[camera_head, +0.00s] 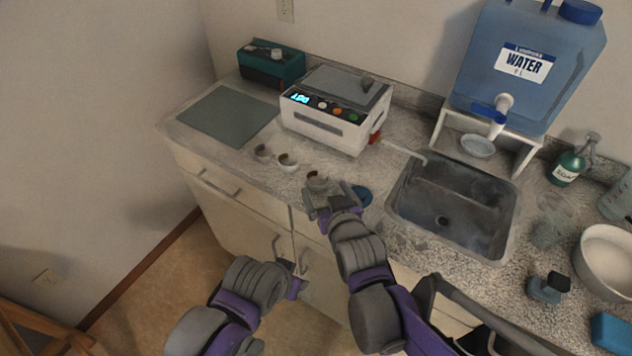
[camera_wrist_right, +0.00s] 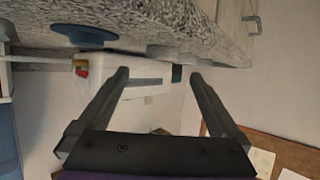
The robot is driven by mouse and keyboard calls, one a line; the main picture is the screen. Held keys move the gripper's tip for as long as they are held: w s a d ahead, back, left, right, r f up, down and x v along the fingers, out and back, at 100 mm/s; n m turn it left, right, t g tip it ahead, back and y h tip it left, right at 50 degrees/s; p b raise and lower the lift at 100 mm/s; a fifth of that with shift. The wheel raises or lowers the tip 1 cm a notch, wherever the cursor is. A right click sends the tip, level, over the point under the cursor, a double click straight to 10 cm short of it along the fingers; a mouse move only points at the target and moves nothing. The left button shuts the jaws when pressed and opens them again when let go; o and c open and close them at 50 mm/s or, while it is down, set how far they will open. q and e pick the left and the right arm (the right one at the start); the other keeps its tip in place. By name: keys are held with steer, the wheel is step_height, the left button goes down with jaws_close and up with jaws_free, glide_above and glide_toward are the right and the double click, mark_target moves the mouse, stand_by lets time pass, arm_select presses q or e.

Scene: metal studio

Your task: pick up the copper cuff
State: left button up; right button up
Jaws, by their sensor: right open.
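Three small cuff-like pieces lie in a row near the counter's front edge in the head view: one at the left (camera_head: 262,150), a middle one with a pale side and dark inside (camera_head: 287,161), and a brownish one at the right (camera_head: 317,180). I cannot tell surely which is the copper cuff. My right gripper (camera_head: 324,205) is open at the counter edge, just in front of the right piece. In the right wrist view its fingers (camera_wrist_right: 159,78) are apart with nothing held between them. My left gripper (camera_head: 292,280) is low before the cabinet; its jaws are unclear.
A white device with a lit display (camera_head: 325,124) stands behind the pieces. A dark green mat (camera_head: 228,115) lies left. A blue disc (camera_head: 362,195) lies right of my right gripper, beside the sink (camera_head: 455,205). A blue water tank (camera_head: 535,70) stands at the back right.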

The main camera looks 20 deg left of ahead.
mark_target(315, 174)
steer(key=shift+f+x, duration=0.1)
steer(key=shift+x, duration=1.35)
steer(key=shift+f+x, duration=0.15)
steer(key=shift+x, duration=1.3)
steer(key=shift+s, duration=0.2)
